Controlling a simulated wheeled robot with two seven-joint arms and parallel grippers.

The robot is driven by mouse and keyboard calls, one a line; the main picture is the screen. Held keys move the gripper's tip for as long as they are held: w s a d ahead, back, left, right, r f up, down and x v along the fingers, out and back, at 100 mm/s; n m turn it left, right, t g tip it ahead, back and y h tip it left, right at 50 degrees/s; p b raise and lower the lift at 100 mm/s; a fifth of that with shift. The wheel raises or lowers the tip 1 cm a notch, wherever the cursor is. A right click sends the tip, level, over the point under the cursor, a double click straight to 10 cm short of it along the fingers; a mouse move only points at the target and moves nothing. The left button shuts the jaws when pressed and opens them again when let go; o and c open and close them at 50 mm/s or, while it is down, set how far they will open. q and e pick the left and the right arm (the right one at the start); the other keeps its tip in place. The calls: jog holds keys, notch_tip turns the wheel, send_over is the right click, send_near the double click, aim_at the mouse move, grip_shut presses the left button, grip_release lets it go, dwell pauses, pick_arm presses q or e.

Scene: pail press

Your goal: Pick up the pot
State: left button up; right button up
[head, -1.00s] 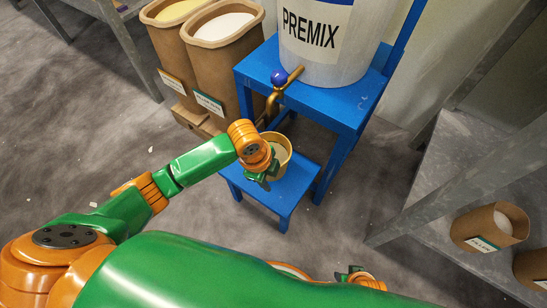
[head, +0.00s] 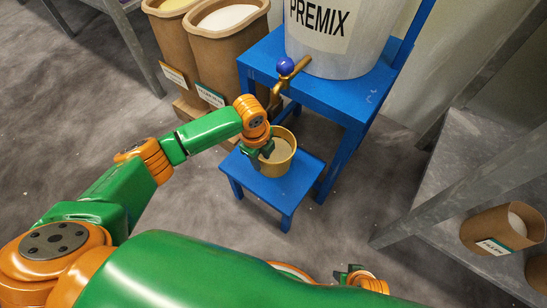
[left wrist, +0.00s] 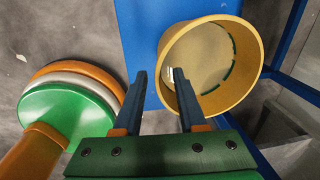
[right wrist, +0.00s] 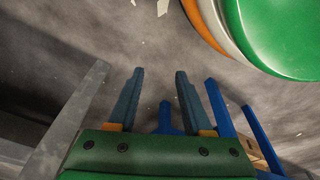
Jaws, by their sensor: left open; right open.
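The pot (head: 283,160) is a round, open, yellow-tan vessel standing upright on a low blue stool, below the brass tap of the premix drum. Its inside looks pale. My left gripper (head: 264,152) is open at the pot's left side. In the left wrist view, the pot (left wrist: 170,92) has its left wall showing between the two fingers of my left gripper (left wrist: 159,74). One finger overlaps the pot's opening and the other lies outside it; contact cannot be told. My right gripper (right wrist: 158,72) is open and empty, away from the pot, pointing over the floor.
The blue stool (head: 300,196) stands before a taller blue stand (head: 330,98) bearing the premix drum (head: 325,50). The brass tap (head: 291,76) overhangs near my left wrist. Brown bins (head: 225,55) stand behind left. A grey shelf (head: 425,215) stands right. Floor at left is clear.

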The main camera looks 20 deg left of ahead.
pick_arm(q)
jog(key=shift+f, duration=0.95)
jog(key=shift+w, duration=0.1)
grip_shut()
pick_arm(e)
jog(key=shift+w+a+r, duration=0.1)
jog(key=shift+w+r, duration=0.6)
jog(key=shift+r, duration=0.25)
